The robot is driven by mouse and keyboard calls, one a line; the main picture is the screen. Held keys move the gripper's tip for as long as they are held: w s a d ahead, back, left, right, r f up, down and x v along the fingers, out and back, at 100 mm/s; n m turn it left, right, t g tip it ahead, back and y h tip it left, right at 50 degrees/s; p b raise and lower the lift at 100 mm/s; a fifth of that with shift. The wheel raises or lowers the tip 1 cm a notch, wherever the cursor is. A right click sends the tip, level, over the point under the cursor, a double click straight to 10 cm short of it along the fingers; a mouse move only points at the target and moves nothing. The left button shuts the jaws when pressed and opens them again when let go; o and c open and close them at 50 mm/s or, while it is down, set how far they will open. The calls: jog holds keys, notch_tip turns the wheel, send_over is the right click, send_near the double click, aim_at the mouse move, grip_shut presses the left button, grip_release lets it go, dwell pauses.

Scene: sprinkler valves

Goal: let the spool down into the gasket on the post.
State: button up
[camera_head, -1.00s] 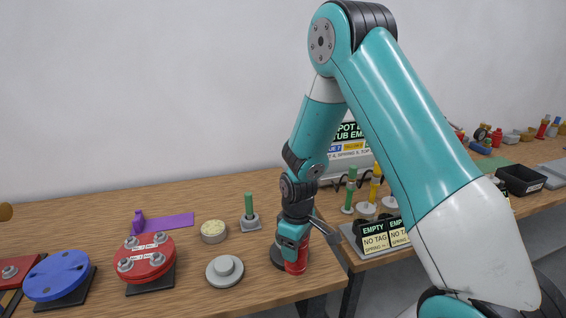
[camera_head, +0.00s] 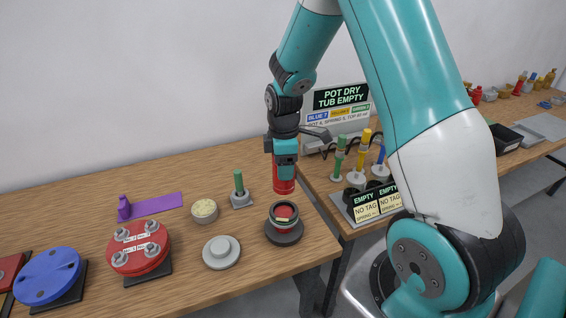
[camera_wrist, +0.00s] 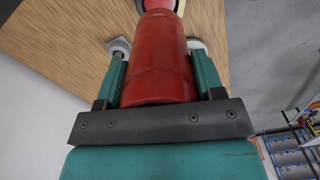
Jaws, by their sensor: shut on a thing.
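The red cylindrical spool (camera_head: 284,182) is in my gripper (camera_head: 284,166), hanging roughly upright. In the wrist view the spool (camera_wrist: 158,62) fills the space between the two teal fingers of my gripper (camera_wrist: 160,75). The dark post (camera_head: 284,236) stands on the table near its right front corner. A dark ring that looks like the gasket (camera_head: 272,219) is on its top, with red and a pale patch inside. In the head view the spool appears above and apart from the post; its exact height and distance cannot be told.
A grey flanged disc (camera_head: 221,252) lies left of the post. A green peg on a grey base (camera_head: 240,190) and a cream-topped round tub (camera_head: 204,210) stand behind. Red (camera_head: 139,248) and blue (camera_head: 48,275) flanges are at the left. A tagged stand (camera_head: 370,200) is across the gap at right.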

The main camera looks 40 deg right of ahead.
aim_at(284, 186)
jog(key=shift+f+b, duration=2.6)
jog(key=shift+f, duration=1.2)
jog(key=shift+f+b, duration=0.7)
jog(key=shift+f, duration=0.4)
jog(key=o, duration=1.4)
jog(key=shift+c, duration=0.2)
notch_tip(284, 186, up, 8)
jog(key=p, duration=0.6)
